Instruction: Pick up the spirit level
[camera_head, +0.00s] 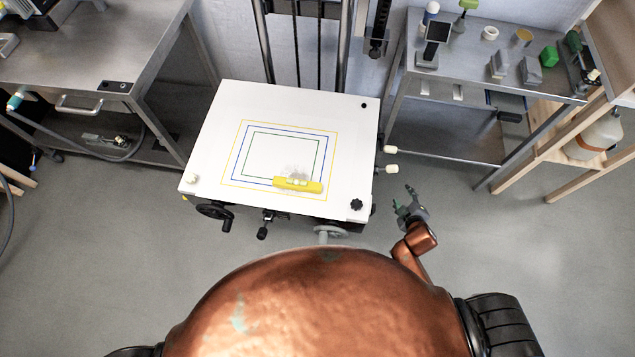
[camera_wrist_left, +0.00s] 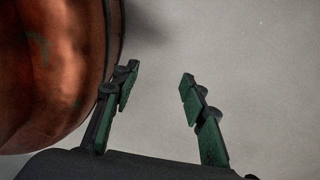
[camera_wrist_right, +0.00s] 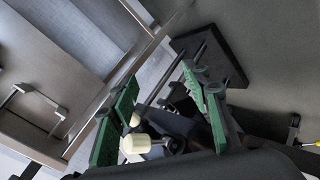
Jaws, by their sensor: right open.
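The yellow spirit level (camera_head: 298,185) lies on the white baseboard (camera_head: 215,150), near the front edge and right of centre, across the printed coloured frames. A pale smudge-like patch shows just behind it. My right gripper (camera_head: 408,200) is open and empty, off the right front corner of the board and apart from the level. In the right wrist view my right gripper (camera_wrist_right: 160,98) shows its green fingers spread, with pale knobs between or beyond them. My left gripper (camera_wrist_left: 157,85) is open and empty over bare floor in the left wrist view; it is not seen in the head view.
A black knob (camera_head: 357,204) sits on the board's right front corner. Handwheels (camera_head: 214,211) and pale-tipped levers (camera_head: 390,150) stick out from the front and right side. Metal benches stand left (camera_head: 110,40) and right (camera_head: 465,75). The floor between is free.

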